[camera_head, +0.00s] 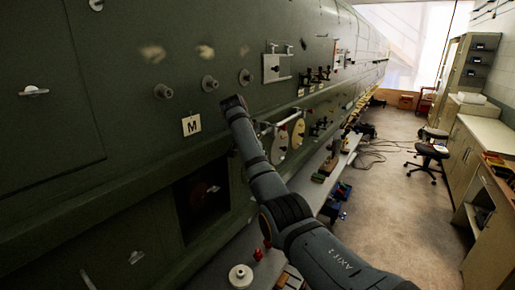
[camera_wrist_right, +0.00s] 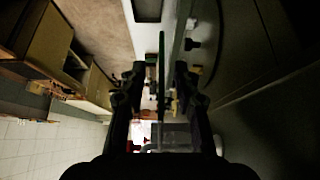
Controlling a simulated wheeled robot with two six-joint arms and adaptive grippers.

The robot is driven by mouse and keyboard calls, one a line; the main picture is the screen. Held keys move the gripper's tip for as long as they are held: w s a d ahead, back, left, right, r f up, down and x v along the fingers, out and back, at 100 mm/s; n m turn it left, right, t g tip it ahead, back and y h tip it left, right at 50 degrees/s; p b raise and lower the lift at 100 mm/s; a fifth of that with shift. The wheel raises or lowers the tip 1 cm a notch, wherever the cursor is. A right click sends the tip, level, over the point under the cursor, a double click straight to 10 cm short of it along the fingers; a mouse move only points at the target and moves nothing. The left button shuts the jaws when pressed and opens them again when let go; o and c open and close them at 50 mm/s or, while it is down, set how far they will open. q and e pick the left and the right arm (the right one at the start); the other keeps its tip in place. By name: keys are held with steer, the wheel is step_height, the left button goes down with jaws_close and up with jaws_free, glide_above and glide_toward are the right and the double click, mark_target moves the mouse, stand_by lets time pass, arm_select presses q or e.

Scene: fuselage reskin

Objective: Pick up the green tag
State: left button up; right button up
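In the wrist view my right gripper (camera_wrist_right: 159,88) has its two dark fingers apart. A thin, dark green upright strip (camera_wrist_right: 161,65) shows edge-on in the gap between them, with space on both sides. It may be the green tag, but I cannot tell for sure. In the head view two round tags, one greyish (camera_head: 280,146) and one yellowish (camera_head: 298,134), hang from a pale rail (camera_head: 284,118) on the fuselage. My right arm reaches up beside them and covers part of that area. No tag there is clearly green. My left gripper is out of view.
The green fuselage wall (camera_head: 130,85) fills the left, with knobs and a square M label (camera_head: 191,125). A narrow bench (camera_head: 318,190) with tools and small bins runs along its foot. Cabinets (camera_head: 480,145) and a chair (camera_head: 432,152) stand right; the floor between is mostly clear.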

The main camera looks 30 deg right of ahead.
steer(key=shift+d+f, duration=0.15)
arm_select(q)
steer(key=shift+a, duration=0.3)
arm_select(e)
jaws_close()
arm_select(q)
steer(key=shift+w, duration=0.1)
